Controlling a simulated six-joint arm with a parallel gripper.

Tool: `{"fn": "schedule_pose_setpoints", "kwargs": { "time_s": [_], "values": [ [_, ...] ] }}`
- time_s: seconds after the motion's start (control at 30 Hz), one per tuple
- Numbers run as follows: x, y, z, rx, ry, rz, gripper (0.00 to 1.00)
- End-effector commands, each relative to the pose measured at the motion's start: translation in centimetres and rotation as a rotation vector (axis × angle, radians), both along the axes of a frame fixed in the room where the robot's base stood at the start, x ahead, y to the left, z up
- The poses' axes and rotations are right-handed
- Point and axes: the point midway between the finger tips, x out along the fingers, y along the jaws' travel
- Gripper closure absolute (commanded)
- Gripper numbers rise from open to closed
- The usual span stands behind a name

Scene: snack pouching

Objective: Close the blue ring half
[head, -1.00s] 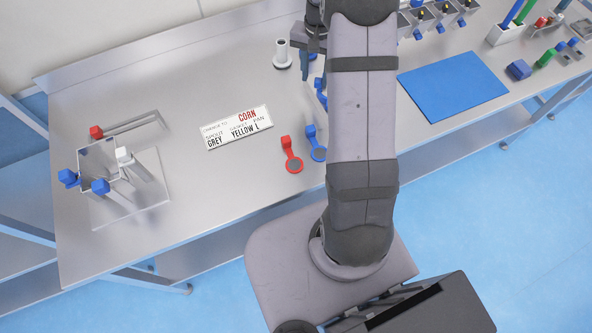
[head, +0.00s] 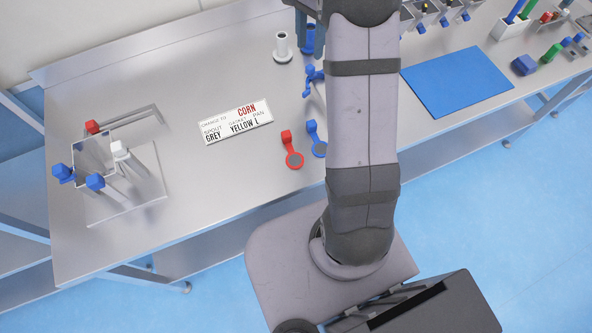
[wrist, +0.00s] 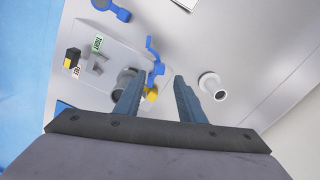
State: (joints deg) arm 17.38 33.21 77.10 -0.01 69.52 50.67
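The blue ring half (wrist: 156,69) shows in the wrist view beside a dark grey round spout (wrist: 125,80), with a yellow piece (wrist: 152,95) just below it. It stands apart from the spout's far side as far as I can see; its exact angle is unclear. In the head view a blue fitting (head: 312,76), probably the same part, is partly hidden by my arm. My gripper (wrist: 156,93) is open, its two blue-grey fingers wide apart. The yellow piece and part of the spout appear between or behind the fingers. I see nothing held.
A white spout (head: 283,46) stands nearby, right of the fingers in the wrist view (wrist: 212,86). Red (head: 293,152) and blue (head: 317,140) ring-ended pieces lie nearer. A sign (head: 236,124) and a fixture stand left. A blue mat (head: 457,84) lies right.

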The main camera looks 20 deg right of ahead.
Motion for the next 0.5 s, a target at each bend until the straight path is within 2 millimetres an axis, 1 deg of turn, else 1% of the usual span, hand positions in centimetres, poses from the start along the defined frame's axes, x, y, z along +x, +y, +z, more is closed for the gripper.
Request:
{"fn": "schedule_pose_setpoints", "kwargs": {
  "time_s": [0.03, 0.27, 0.5],
  "values": [
    [-0.5, 0.7, -0.5, 0.001, 0.005, 0.031, 0.64],
    [-2.6, 3.1, -1.7, 0.001, 0.003, 0.178, 0.64],
    [-5.5, 5.7, -3.4, 0.001, 0.004, 0.35, 0.64]
  ]
}}
